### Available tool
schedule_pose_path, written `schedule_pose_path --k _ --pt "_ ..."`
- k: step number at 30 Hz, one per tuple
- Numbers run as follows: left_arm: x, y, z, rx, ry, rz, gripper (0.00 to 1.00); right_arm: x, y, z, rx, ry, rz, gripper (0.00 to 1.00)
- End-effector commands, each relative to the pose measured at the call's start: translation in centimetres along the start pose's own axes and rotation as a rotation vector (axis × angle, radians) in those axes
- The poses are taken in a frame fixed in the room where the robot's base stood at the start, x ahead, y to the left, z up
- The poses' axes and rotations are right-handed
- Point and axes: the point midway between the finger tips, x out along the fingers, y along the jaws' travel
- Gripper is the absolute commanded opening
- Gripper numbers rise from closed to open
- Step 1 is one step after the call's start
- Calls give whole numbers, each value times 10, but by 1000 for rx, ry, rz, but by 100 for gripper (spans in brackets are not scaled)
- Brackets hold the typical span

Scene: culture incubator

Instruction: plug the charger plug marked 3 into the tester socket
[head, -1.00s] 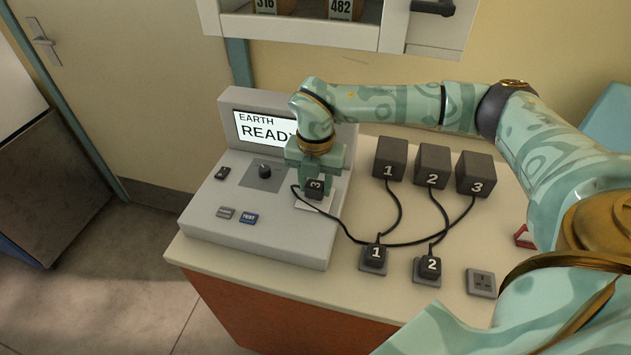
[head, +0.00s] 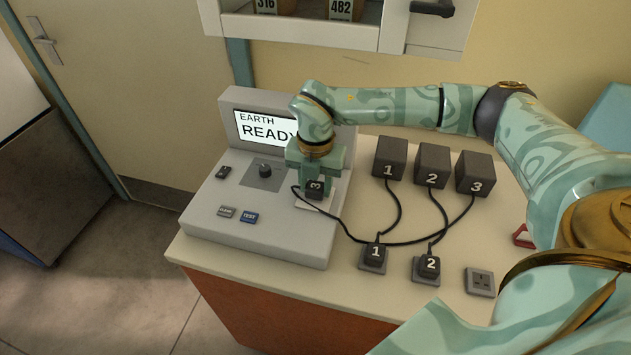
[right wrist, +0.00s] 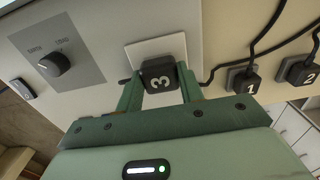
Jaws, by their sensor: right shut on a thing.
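The black plug marked 3 (head: 315,188) is at the white socket plate (head: 305,204) on the tester (head: 255,259). My right gripper (head: 307,182) is shut on this plug from behind. In the right wrist view the plug (right wrist: 159,75) sits between the two green fingers, against the white plate (right wrist: 150,49). Its pins are hidden, so I cannot tell how deep it sits. The tester screen (head: 265,128) reads EARTH READY. My left gripper is not in view.
Plugs marked 1 (head: 375,253) and 2 (head: 430,264) sit in grey sockets on the bench. An empty grey socket (head: 480,282) is to their right. Charger blocks 1 (head: 389,157), 2 (head: 432,165) and 3 (head: 475,172) stand behind, with black cords crossing the bench.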

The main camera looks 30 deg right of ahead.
Motion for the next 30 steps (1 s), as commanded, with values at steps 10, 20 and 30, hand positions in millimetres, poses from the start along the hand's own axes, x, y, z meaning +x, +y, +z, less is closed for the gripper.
schedule_pose_path --k 10,20,30 --pt "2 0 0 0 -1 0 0 5 0 0 0 -1 1 57" --pt "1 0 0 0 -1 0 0 4 0 0 0 -1 1 63" --pt "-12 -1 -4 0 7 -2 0 -54 1 1 -1 -5 5 63"
